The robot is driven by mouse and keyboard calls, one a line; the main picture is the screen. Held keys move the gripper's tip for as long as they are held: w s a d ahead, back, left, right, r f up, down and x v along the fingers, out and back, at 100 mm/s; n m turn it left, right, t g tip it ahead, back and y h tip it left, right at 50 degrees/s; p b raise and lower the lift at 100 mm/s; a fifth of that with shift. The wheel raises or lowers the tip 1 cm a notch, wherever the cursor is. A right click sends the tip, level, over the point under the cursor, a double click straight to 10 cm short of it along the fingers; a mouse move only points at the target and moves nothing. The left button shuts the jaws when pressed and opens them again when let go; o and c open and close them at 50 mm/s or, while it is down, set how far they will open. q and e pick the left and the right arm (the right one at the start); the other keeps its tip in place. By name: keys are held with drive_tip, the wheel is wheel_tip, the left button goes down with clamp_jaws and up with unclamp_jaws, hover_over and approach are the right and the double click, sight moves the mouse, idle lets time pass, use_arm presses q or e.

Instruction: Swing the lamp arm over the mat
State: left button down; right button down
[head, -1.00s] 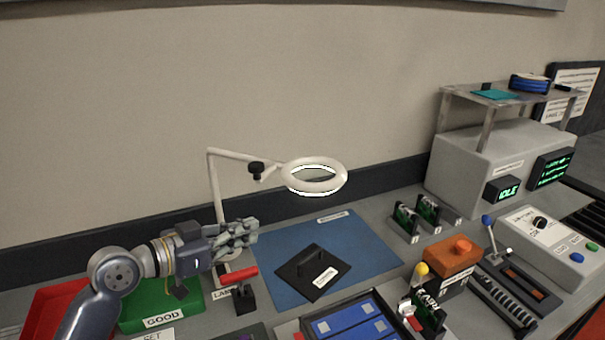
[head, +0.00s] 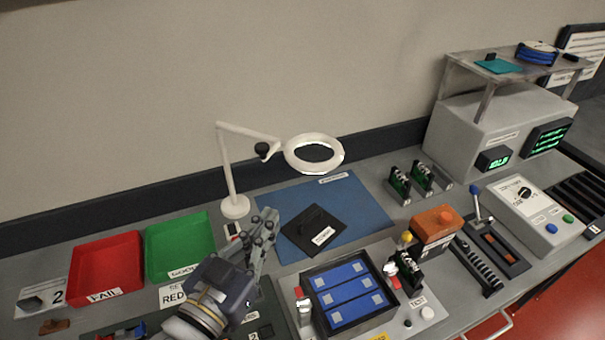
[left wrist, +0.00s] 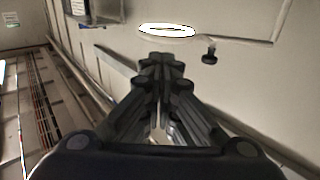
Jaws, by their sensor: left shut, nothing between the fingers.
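The white lamp has a round base and post (head: 231,185) at the back of the bench. Its arm (head: 250,132) reaches right to a ring head (head: 314,154), with a black knob (head: 262,150) near the ring. The ring hangs above the back part of the blue mat (head: 358,205). My left gripper (head: 268,222) is shut and empty, in front of the lamp base and beside the mat's left edge, apart from the lamp. In the left wrist view the ring (left wrist: 167,31) and knob (left wrist: 209,54) show beyond the shut fingers (left wrist: 162,62). My right gripper is not in view.
A black plate with a handle (head: 314,231) lies on the mat. Green (head: 180,246) and red (head: 106,267) trays stand at left. A blue-celled battery tray (head: 348,290) is in front of the mat. An orange-topped box (head: 434,225) stands at right.

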use_arm(q)
drive_tip(key=w+b, duration=0.1)
drive_tip(key=w, duration=0.1)
drive_tip(key=b, duration=0.6)
approach(309, 169)
drive_tip(key=p+x, duration=0.1)
drive_tip(key=x, duration=0.4)
drive_tip(key=shift+w+p, duration=0.2)
drive_tip(key=shift+p, duration=0.2)
drive_tip(key=shift+w+d, duration=0.3)
drive_tip(key=shift+w, duration=0.25)
drive_tip(key=shift+w+d+f, duration=0.1)
drive_tip(key=shift+w, duration=0.1)
drive_tip(key=shift+p, duration=0.3)
